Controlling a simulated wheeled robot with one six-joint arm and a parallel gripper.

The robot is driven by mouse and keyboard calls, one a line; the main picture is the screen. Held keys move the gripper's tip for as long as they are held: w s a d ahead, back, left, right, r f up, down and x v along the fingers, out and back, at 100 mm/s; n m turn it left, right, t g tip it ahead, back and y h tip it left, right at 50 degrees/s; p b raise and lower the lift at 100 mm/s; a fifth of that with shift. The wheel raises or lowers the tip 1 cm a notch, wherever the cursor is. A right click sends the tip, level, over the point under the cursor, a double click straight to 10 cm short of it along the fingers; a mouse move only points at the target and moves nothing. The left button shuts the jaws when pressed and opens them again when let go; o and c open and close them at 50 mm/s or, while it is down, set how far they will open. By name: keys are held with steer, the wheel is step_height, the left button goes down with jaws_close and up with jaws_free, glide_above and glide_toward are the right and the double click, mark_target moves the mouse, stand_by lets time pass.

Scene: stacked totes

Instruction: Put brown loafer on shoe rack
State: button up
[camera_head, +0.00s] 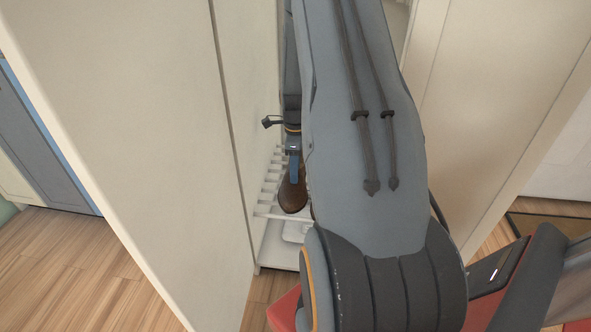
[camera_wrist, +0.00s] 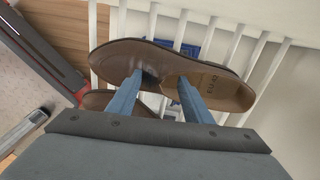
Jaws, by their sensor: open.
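A brown loafer (camera_wrist: 120,58) lies across the white slats of the shoe rack (camera_wrist: 265,62) in the wrist view, its tan insole facing up. In the head view the brown loafer (camera_head: 291,197) shows on the white rack (camera_head: 270,182), partly hidden by my arm. My gripper (camera_wrist: 160,77) is open, with its two blue fingers over the near side of the loafer. I cannot tell whether either finger touches it. In the head view my gripper (camera_head: 294,167) is just above the loafer, largely hidden.
Part of another brown shoe (camera_wrist: 97,100) shows below the loafer in the wrist view. A blue item (camera_wrist: 186,49) shows behind the slats. Tall cream panels (camera_head: 130,110) stand close on both sides of my arm, leaving a narrow gap. Wood floor (camera_head: 80,265) is clear at left.

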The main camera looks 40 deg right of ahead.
step_height(320, 180, up, 12)
steer(key=p, duration=0.3)
steer(key=shift+f+p, duration=0.25)
steer(key=shift+p, duration=0.05)
